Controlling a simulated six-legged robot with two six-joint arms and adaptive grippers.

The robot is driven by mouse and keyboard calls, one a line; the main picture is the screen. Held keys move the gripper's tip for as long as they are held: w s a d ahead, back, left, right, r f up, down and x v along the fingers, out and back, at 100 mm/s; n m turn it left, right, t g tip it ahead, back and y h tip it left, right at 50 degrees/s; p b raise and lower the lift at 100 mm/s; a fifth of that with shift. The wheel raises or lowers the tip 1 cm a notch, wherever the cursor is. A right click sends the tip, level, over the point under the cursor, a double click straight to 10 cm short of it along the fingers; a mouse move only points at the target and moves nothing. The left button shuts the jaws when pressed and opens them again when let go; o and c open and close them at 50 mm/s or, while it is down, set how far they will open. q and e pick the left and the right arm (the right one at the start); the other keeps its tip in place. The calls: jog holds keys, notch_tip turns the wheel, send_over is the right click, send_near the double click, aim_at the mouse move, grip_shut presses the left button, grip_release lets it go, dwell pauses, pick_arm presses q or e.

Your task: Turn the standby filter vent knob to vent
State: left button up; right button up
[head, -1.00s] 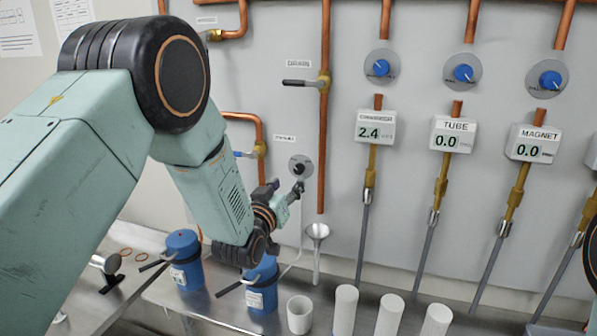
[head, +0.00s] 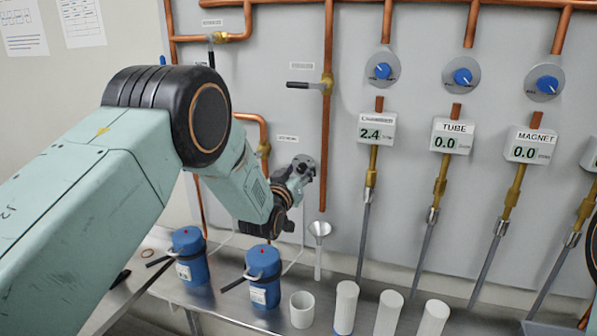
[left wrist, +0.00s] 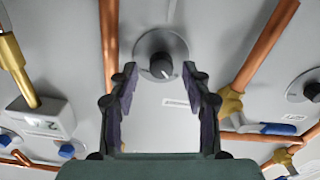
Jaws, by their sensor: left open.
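A small dark knob (left wrist: 161,66) on a round grey plate sits on the wall panel, and a pale pointer mark on it faces down and slightly right in the left wrist view. In the head view its plate (head: 304,160) is partly hidden by my gripper. My left gripper (left wrist: 160,72) is open and empty, with its fingertips to either side of the knob; whether they reach level with it or stop short I cannot tell. In the head view my left gripper (head: 299,176) is at the plate's lower edge. My right gripper is not seen.
A vertical copper pipe (head: 327,130) runs close right of the knob. Gauge boxes (head: 376,129) and blue knobs (head: 382,71) are to the right. A blue-handled valve (left wrist: 266,128) is near in the left wrist view.

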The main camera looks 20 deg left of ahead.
pick_arm(q)
jog(key=shift+w+f, duration=0.35)
jog(key=c, duration=0.4)
jog(key=shift+s+r, duration=0.1)
jog(key=shift+r, duration=0.05)
grip_shut()
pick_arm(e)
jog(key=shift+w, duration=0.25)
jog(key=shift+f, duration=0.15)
pick_arm(q)
jog(key=m+b, duration=0.2)
jog(key=m, duration=0.1)
jog(key=m+b, duration=0.3)
jog(key=m, duration=0.2)
jog(key=shift+m+b, duration=0.3)
jog(key=shift+m, duration=0.1)
jog(key=m+b, duration=0.2)
jog(key=m, duration=0.3)
jog(key=shift+b, duration=0.3)
jog(key=shift+m+b, duration=0.75)
jog(key=shift+m, duration=1.25)
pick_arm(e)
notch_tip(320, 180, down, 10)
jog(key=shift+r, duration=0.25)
